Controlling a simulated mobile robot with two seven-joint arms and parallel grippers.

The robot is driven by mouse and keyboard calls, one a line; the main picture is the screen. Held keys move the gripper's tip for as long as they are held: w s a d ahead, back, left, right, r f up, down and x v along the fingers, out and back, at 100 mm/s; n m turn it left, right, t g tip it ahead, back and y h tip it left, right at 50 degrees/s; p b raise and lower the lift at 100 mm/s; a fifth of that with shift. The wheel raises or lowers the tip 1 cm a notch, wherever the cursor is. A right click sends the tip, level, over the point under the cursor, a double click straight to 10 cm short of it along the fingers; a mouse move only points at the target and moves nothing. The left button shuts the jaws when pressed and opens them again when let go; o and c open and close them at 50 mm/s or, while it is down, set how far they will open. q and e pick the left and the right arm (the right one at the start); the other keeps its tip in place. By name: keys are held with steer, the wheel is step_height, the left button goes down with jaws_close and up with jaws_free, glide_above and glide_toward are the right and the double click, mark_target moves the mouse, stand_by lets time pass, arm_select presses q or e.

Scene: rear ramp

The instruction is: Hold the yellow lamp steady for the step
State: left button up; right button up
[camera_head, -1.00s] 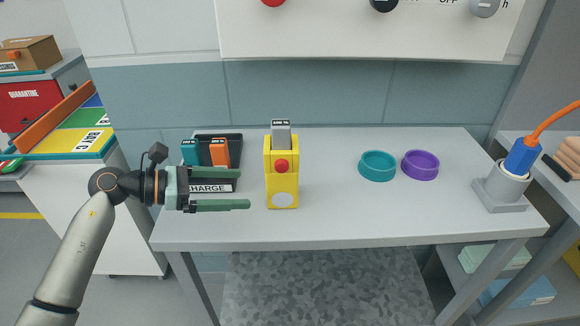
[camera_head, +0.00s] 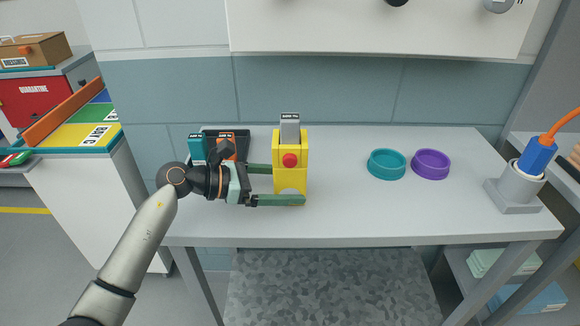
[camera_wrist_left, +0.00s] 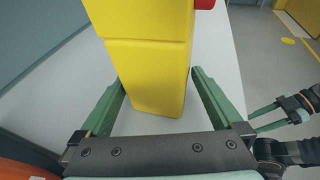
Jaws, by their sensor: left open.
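The yellow lamp (camera_head: 291,145) stands upright on the grey bench, with a red button on its front and a grey block with a dark label sticking up from its top. My left gripper (camera_head: 288,184) is open. One finger reaches behind the lamp's left side and the other passes across its lower front. In the left wrist view the lamp's yellow body (camera_wrist_left: 150,70) stands between the two green fingers, with gaps still visible. My right gripper (camera_wrist_left: 268,116) shows at the right edge of that view, its fingers apart and empty; the head view does not show it.
A dark charging tray (camera_head: 241,143) with teal and orange blocks is behind my left wrist. A teal ring dish (camera_head: 387,164) and a purple one (camera_head: 431,163) sit to the right. A grey holder (camera_head: 515,191) with a blue plug (camera_head: 537,155) stands at the right end. The bench middle is clear.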

arm_select(q)
steer(key=c, duration=0.8)
arm_select(e)
steer(key=shift+w+d, duration=0.1)
steer(key=shift+d, duration=0.05)
jaws_close()
stand_by(0.6)
stand_by(0.7)
